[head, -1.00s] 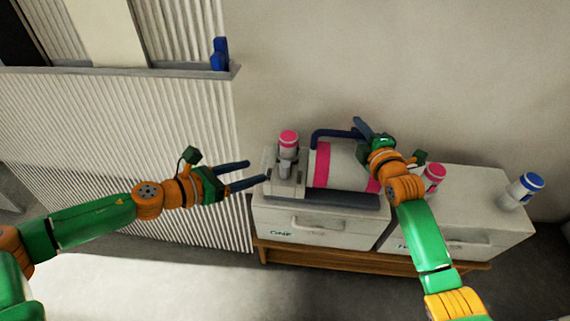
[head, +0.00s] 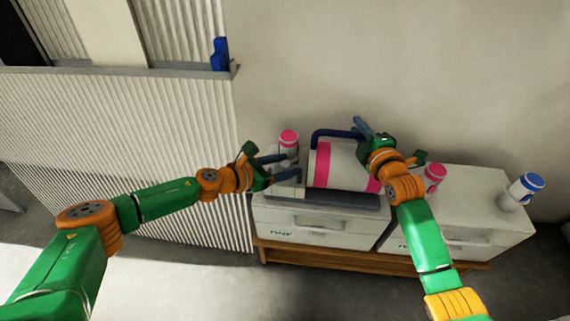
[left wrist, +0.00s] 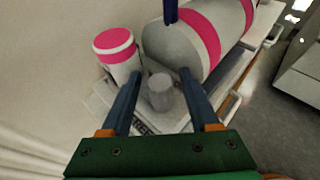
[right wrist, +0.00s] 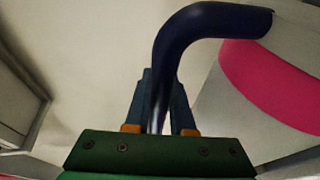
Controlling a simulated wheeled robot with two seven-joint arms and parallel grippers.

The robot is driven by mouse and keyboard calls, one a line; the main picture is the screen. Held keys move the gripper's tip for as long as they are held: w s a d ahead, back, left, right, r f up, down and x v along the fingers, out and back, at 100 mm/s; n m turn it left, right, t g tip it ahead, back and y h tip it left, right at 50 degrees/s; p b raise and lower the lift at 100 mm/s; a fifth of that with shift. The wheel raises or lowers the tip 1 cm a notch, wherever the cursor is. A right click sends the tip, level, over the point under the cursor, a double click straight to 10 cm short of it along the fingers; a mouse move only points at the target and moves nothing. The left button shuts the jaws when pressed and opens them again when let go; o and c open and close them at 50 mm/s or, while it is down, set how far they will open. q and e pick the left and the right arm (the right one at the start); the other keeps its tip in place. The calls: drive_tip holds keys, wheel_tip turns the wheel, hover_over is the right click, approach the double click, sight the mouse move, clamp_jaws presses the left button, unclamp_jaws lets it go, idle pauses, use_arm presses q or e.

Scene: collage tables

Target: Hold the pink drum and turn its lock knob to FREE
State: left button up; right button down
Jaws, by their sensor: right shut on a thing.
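The pink drum (head: 345,168), white with pink bands, lies on its side in a dark cradle on the white cabinet. My right gripper (head: 361,130) is shut on the drum's dark blue handle (right wrist: 205,22), also seen in the right wrist view. In the left wrist view, the grey lock knob (left wrist: 160,92) stands upright beside the drum's end. My left gripper (left wrist: 160,80) is open, with one finger on each side of the knob and gaps visible. Lettering (left wrist: 142,127) by the knob is partly hidden by the finger. The knob is mostly hidden in the head view.
A pink-capped bottle (head: 289,141) stands just behind my left fingers. Another pink-capped bottle (head: 433,176) is right of the drum, and a blue-capped one (head: 525,188) stands farther right. A ribbed panel (head: 150,150) is at the left.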

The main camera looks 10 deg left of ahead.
use_arm(q)
clamp_jaws()
drive_tip(key=shift+n+y, duration=0.3)
drive_tip(key=n+t+y, duration=0.2)
drive_tip(key=shift+d+n, duration=0.1)
drive_tip(key=shift+n, duration=0.2)
drive_tip(key=n+t+y, duration=0.1)
drive_tip(key=n+y, duration=0.2)
drive_tip(key=y, duration=0.1)
drive_tip(key=shift+n+t, duration=0.4)
drive_tip(key=n+y, duration=0.4)
drive_tip(key=y, duration=0.1)
drive_tip(key=shift+y, duration=0.3)
drive_tip(key=shift+n+g+y, duration=0.8)
drive_tip(key=shift+n+y, duration=1.1)
drive_tip(key=shift+y, duration=0.1)
drive_tip(key=shift+o, duration=0.8)
unclamp_jaws()
